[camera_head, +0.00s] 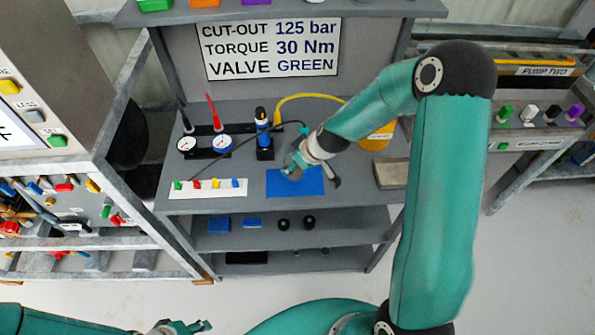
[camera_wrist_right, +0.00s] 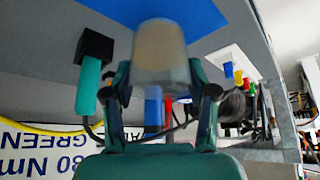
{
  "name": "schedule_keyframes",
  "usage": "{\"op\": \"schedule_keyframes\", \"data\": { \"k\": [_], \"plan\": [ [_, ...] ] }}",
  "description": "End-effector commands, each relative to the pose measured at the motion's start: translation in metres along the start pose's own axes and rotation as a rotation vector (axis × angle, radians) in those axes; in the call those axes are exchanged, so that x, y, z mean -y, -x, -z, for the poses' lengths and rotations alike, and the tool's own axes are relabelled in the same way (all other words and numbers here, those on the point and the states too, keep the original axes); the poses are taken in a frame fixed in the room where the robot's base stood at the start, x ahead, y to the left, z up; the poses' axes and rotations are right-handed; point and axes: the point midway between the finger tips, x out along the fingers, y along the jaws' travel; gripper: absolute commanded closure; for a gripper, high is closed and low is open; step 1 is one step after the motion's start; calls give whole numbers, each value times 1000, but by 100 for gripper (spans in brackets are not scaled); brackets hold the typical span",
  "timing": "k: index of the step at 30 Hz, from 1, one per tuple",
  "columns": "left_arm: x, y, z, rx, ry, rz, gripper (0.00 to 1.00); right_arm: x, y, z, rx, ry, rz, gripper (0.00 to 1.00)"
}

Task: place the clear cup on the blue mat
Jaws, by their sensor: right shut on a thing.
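The clear cup (camera_wrist_right: 160,55) is between the fingers of my right gripper in the right wrist view, greyish and see-through. My right gripper (camera_wrist_right: 160,85) is shut on it. In the head view my right gripper (camera_head: 292,170) is over the upper left part of the blue mat (camera_head: 310,188), and the cup is hard to make out there. The mat also shows behind the cup in the wrist view (camera_wrist_right: 110,12). I cannot tell whether the cup touches the mat. My left gripper (camera_head: 188,326) is at the bottom edge of the head view, far from the mat; its opening is unclear.
A blue tool in a black stand (camera_head: 264,142) and two gauges (camera_head: 222,142) stand behind the mat. A white strip with coloured pegs (camera_head: 208,188) lies to its left. A grey block (camera_head: 390,173) lies to its right. A yellow cable (camera_head: 310,97) runs behind.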

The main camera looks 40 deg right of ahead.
Motion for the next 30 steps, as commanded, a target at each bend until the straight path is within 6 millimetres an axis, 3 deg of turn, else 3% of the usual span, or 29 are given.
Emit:
{"op": "schedule_keyframes", "data": {
  "k": [9,22,23,27,30],
  "plan": [
    [13,-37,0,0,0,0,60,0,-34,-19,-1,0,0,84],
    [14,-39,0,0,0,0,60,0,-37,-21,0,0,1,84],
    [14,-38,0,0,0,0,60,0,-35,-20,0,0,1,38],
    [14,-37,0,0,0,0,60,0,-35,-20,0,0,1,18],
    [14,-37,0,0,0,0,60,0,-35,-20,0,0,1,18]
  ]
}}
